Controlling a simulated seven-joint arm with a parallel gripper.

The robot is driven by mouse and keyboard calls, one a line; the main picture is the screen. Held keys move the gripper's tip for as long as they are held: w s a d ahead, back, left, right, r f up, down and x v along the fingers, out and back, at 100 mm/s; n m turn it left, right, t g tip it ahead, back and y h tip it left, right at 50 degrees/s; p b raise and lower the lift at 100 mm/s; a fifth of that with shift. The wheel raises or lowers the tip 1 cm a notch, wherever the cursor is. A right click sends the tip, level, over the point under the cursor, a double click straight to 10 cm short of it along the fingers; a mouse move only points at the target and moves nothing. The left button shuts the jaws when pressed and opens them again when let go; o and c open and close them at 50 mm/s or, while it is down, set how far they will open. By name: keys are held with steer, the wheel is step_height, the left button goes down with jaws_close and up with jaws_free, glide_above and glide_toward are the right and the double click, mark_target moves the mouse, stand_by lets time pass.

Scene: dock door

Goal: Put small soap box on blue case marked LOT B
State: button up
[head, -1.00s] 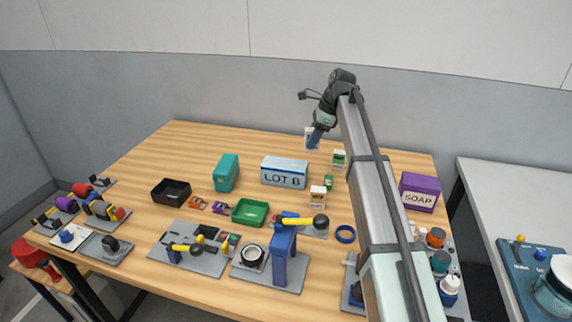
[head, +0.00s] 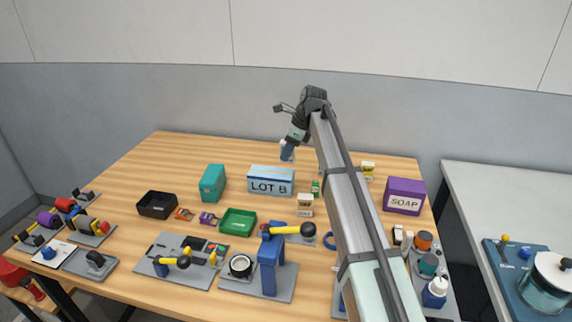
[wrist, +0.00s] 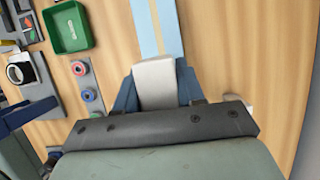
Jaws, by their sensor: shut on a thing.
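My gripper (head: 287,152) is shut on a small white box (wrist: 157,84), held between its blue fingers in the wrist view. No label on the box can be read, and in the head view the fingers mostly hide it. The blue case marked LOT B (head: 271,182) stands on the table. In the head view my gripper is above and slightly right of the case, towards its back. In the wrist view the case's light blue top (wrist: 146,30) with a pale stripe shows beyond the box. Contact between box and case cannot be told.
A teal case (head: 212,183) stands left of the blue case, with a green tray (head: 238,222) in front. Right of it are a small green item (head: 315,188) and a white carton (head: 305,205). A larger purple SOAP box (head: 405,196) stands further right.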

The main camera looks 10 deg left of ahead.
mark_target(288, 162)
steer(key=shift+f, duration=2.5)
steer(key=shift+f, duration=0.2)
steer(key=o, duration=1.1)
steer(key=v, duration=1.2)
steer(key=shift+r, duration=0.25)
